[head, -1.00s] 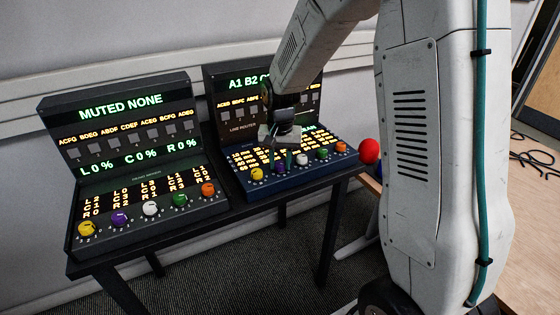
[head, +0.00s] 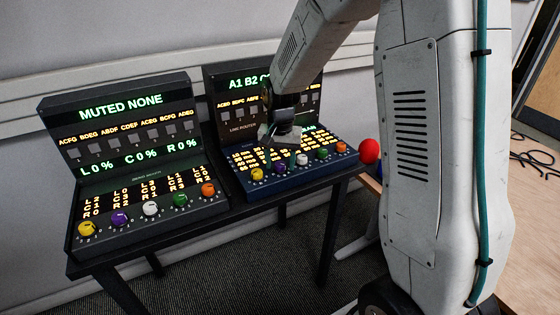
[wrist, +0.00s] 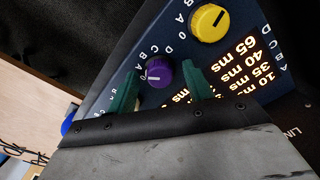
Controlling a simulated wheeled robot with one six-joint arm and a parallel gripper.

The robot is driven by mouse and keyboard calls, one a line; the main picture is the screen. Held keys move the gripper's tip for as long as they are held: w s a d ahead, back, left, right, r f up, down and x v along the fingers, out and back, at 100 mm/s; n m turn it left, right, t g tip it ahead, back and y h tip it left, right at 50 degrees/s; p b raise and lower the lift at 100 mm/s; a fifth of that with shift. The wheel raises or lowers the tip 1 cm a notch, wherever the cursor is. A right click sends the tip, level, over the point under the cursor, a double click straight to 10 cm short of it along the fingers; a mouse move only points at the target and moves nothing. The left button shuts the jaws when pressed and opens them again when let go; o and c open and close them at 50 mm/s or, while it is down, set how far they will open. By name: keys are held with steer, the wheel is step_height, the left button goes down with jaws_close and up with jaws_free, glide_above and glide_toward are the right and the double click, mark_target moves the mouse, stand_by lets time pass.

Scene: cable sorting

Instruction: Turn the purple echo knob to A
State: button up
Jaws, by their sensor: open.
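The purple echo knob (wrist: 158,74) sits on the dark blue right-hand console in the wrist view, its pale pointer mark facing left in the picture. I cannot tell for sure which letter it points at. My gripper (wrist: 160,87) is open, with one green finger on each side of the purple knob. I cannot tell whether either finger touches it. In the head view my gripper (head: 283,137) hangs over the right console, and the purple knob (head: 280,174) shows in its lower row of knobs, beside the yellow one.
The yellow knob (wrist: 209,22) is close beside the purple one. White, green and orange knobs (head: 340,147) continue the row. The left console (head: 130,232) has its own purple knob (head: 119,219). A red ball-shaped button (head: 369,151) stands at the right.

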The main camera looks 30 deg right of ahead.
mark_target(280, 164)
steer(key=shift+r, duration=0.1)
step_height(280, 164, up, 8)
steer(key=shift+f, duration=0.15)
stand_by(0.6)
steer(key=s+a+r+n, duration=0.1)
steer(key=s+r+n, duration=0.1)
steer(key=s, duration=0.8)
steer(key=s+a+r+n+t, duration=0.1)
steer(key=s+r, duration=0.3)
steer(key=s, duration=0.6)
steer(key=s+a+r+n, duration=0.2)
steer(key=s+r+n, duration=0.1)
steer(key=s, duration=0.7)
steer(key=shift+n, duration=0.6)
steer(key=shift+s+a, duration=0.1)
